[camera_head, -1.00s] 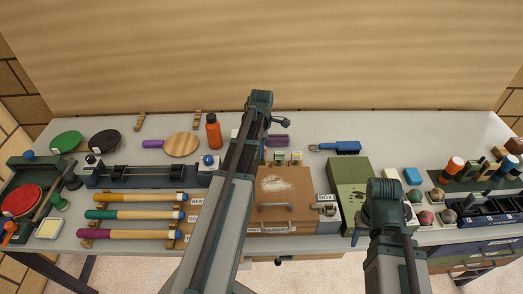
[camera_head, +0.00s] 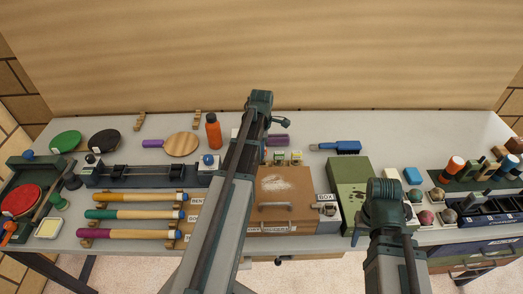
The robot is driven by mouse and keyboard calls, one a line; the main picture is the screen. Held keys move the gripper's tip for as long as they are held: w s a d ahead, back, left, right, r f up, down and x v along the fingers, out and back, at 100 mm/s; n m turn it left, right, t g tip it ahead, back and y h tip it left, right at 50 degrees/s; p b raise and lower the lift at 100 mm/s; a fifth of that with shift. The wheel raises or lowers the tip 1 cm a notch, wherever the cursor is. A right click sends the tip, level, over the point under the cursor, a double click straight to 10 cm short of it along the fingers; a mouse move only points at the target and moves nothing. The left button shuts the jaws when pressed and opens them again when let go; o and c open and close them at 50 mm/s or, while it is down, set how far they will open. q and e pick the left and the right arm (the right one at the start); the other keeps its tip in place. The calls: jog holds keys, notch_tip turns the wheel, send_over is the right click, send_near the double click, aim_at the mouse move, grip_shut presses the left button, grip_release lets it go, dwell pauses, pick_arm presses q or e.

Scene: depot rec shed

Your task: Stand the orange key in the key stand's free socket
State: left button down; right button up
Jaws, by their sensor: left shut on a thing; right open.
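The key stand seems to be the small group of pale blocks with yellow and green tops (camera_head: 288,157), standing behind the brown box. I cannot make out its sockets at this size. I see no orange key in this view. My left arm rises across the middle and bends down beside this group. Its gripper is hidden behind the arm, and so is anything in it. My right arm stands low at the right, in front of the green case, and its own links hide its gripper.
A green case (camera_head: 347,178), a blue brush (camera_head: 343,147) and an orange bottle (camera_head: 213,132) are nearby. Three coloured-handled rods lie at left. The back of the table is mostly clear.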

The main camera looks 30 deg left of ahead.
pick_arm(q)
jog(key=shift+f+b, duration=1.15)
jog(key=shift+b, duration=0.05)
dwell(1.1)
jog(key=c, duration=0.7)
grip_release()
jog(key=shift+r, duration=0.15)
jog(key=shift+r+p, duration=4.4)
jog(key=shift+p, duration=0.15)
